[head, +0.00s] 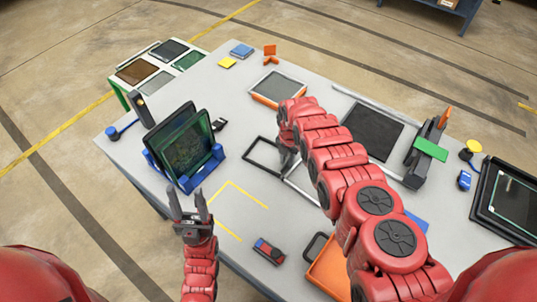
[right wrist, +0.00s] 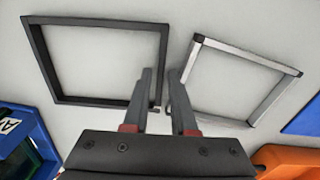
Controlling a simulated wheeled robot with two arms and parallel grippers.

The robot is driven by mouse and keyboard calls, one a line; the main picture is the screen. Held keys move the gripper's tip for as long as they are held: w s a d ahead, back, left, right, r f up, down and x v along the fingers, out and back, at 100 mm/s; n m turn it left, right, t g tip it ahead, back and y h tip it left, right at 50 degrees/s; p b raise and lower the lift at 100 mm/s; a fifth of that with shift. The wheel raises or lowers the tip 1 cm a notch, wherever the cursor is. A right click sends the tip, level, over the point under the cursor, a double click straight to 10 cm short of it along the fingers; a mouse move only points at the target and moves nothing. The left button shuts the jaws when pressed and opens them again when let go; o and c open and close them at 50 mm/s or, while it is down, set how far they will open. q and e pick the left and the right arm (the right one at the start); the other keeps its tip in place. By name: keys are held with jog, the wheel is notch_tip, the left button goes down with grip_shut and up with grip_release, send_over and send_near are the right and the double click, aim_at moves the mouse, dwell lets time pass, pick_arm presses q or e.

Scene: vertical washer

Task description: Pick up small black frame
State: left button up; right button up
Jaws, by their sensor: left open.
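The small black frame (head: 260,167) lies flat on the grey table, left of my right gripper in the head view. In the right wrist view the black frame (right wrist: 95,19) fills the upper left as an empty square outline. My right gripper (right wrist: 161,72) is open and empty, its fingers between the black frame and a silver frame (right wrist: 245,49). Its left finger overlaps the black frame's lower right corner in the picture; contact cannot be told. In the head view my right arm hides most of this gripper. My left gripper (head: 186,192) is open and empty near the table's front left edge.
A blue rack (head: 187,180) holding dark panels stands left of the black frame. An orange-framed panel (head: 279,88) lies behind it. An orange tray (head: 328,268) and a small red-blue item (head: 269,251) are at the front. Yellow marked table area is clear.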

jog(key=shift+f, duration=0.15)
grip_shut()
dwell(0.4)
